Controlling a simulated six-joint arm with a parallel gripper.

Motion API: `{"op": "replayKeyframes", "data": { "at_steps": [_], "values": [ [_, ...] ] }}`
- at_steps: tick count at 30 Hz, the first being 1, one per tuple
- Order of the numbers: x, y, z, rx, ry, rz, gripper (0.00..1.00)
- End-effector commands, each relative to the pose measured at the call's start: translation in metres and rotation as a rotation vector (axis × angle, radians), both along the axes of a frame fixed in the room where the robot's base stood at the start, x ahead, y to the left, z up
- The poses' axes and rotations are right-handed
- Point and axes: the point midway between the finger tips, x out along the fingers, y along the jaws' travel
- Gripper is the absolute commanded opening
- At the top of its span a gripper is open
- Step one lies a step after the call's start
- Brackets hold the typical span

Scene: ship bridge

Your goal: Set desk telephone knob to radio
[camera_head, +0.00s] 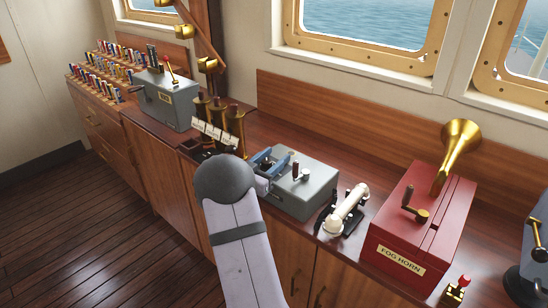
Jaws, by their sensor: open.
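A cream handset (348,207) lies on a black cradle on the wooden counter, and looks like the desk telephone. A grey box (318,186) stands just left of it, with a small dark upright knob or lever and a light round knob on top. I cannot tell which knob belongs to the telephone, and no "radio" mark is readable. My gripper (270,166), with blue-grey parts, is at the left side of the grey box, open, with nothing seen between its fingers. Whether it touches the box is unclear. My arm hides the counter edge in front.
A red fog horn box (420,225) with a crank and brass horn stands right of the handset. Brass tubes with labels (216,122) and a grey lever box (168,97) stand to the left. A small red-topped switch (458,287) sits at the front right. A wooden backboard (340,125) runs behind.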

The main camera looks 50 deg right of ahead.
Motion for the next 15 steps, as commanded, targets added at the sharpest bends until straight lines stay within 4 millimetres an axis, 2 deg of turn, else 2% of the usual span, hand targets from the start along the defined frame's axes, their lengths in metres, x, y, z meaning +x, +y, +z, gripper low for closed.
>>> {"op": "replayKeyframes", "data": {
  "at_steps": [9, 14, 15],
  "values": [
    [0.0003, -0.0016, 0.0000, 0.000, 0.000, 0.000, 0.45],
    [0.0003, -0.0014, 0.0000, 0.000, 0.000, 0.000, 0.06],
    [0.0003, -0.0014, 0.0000, 0.000, 0.000, 0.000, 0.03]
  ]
}}
